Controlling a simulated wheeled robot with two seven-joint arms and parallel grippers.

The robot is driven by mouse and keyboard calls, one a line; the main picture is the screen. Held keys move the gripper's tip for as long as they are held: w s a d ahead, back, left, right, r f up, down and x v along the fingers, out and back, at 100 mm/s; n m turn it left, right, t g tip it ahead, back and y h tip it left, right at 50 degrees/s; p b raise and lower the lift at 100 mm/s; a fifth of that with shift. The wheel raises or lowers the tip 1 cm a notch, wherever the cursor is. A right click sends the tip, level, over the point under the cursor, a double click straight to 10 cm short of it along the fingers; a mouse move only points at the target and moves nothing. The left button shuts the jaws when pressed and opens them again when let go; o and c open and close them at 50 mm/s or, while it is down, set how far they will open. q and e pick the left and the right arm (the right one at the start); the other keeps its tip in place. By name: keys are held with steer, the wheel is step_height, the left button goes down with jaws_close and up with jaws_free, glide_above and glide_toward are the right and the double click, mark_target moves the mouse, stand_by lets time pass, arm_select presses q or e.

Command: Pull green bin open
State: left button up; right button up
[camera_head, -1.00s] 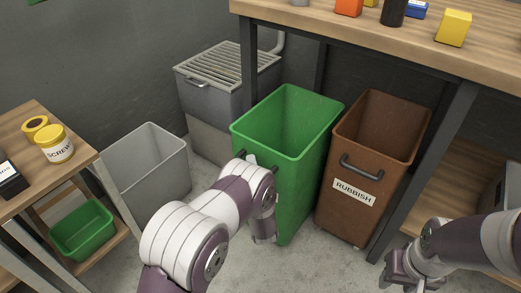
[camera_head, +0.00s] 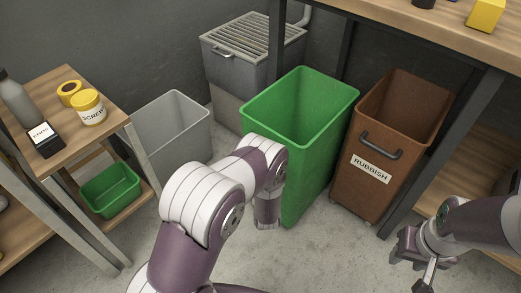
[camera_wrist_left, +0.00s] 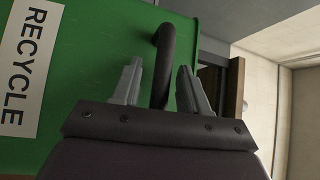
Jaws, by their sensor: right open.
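The green bin (camera_head: 312,165) stands under the workbench, between the metal unit and the brown bin. In the left wrist view its green front (camera_wrist_left: 85,75) carries a white RECYCLE label (camera_wrist_left: 24,65). My left gripper (camera_wrist_left: 158,82) is open at this front, with the bin's dark bar handle (camera_wrist_left: 164,62) between its two fingers. A gap shows on both sides of the bar. In the head view my left arm covers the handle and the left fingers. My right gripper (camera_head: 418,268) is open and empty, low at the right, apart from the bins.
The brown RUBBISH bin (camera_head: 385,145) stands close to the right of the green bin. A grey bin (camera_head: 172,140) and a grated metal unit (camera_head: 250,60) are to the left and behind. A wooden side table (camera_head: 115,133) is at the left. Bare floor lies in front.

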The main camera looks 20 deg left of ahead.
arm_select(q)
steer(key=shift+s+d+p, duration=0.3)
steer(key=shift+s, duration=0.1)
steer(key=p+v, duration=0.3)
steer(key=v, duration=0.8)
steer(key=shift+s, duration=0.35)
steer(key=shift+f, duration=0.1)
